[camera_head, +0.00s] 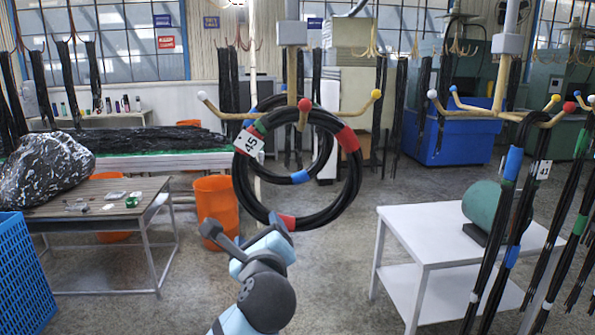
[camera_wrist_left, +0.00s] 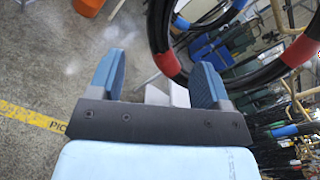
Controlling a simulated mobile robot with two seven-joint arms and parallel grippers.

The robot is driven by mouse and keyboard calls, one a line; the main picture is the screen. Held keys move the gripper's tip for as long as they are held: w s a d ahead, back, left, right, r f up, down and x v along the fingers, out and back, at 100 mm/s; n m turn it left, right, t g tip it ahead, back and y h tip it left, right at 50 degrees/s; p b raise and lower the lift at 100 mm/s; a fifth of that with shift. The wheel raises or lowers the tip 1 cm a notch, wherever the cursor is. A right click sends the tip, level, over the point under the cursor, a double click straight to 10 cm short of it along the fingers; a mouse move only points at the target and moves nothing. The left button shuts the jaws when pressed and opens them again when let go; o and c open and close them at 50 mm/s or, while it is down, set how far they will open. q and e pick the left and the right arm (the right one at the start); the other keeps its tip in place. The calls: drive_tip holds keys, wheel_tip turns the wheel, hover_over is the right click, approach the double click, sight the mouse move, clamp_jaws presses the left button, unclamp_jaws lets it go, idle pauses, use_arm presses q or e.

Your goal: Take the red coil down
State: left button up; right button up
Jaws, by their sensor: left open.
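The red coil (camera_head: 353,180) is a black hose ring with red bands, a green band and a white tag marked 45. It hangs from a tan hook (camera_head: 304,104) with a red ball tip. In the left wrist view its lower part with a red band (camera_wrist_left: 167,64) shows just beyond the fingers. My left gripper (camera_head: 244,226) is open and empty, at the coil's lower left edge. One finger overlaps the bottom red band in the head view; I cannot tell if they touch. The left gripper also shows in the wrist view (camera_wrist_left: 158,66). My right gripper is not in view.
A coil with blue bands (camera_head: 300,177) hangs close behind the red one. More hoses (camera_head: 510,190) hang at the right, by a white table (camera_head: 445,222) with a green cylinder. A wooden table (camera_head: 90,205) and orange buckets (camera_head: 214,205) stand at the left.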

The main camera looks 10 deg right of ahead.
sight(259, 215)
use_arm(q)
drive_tip(key=w, duration=0.4)
drive_tip(key=shift+a+f, duration=0.1)
drive_tip(key=shift+w+p, duration=0.45)
drive_tip(key=shift+w, duration=0.05)
drive_tip(key=w+p, duration=0.1)
drive_tip(key=w, duration=0.3)
drive_tip(key=shift+w+f, duration=0.1)
drive_tip(key=shift+f, duration=0.05)
drive_tip(key=shift+c, duration=0.7)
clamp_jaws()
wheel_tip(259, 215, up, 10)
drive_tip(key=shift+r+b, duration=0.1)
drive_tip(key=shift+b, duration=0.55)
drive_tip(key=c, duration=0.7)
unclamp_jaws()
clamp_jaws()
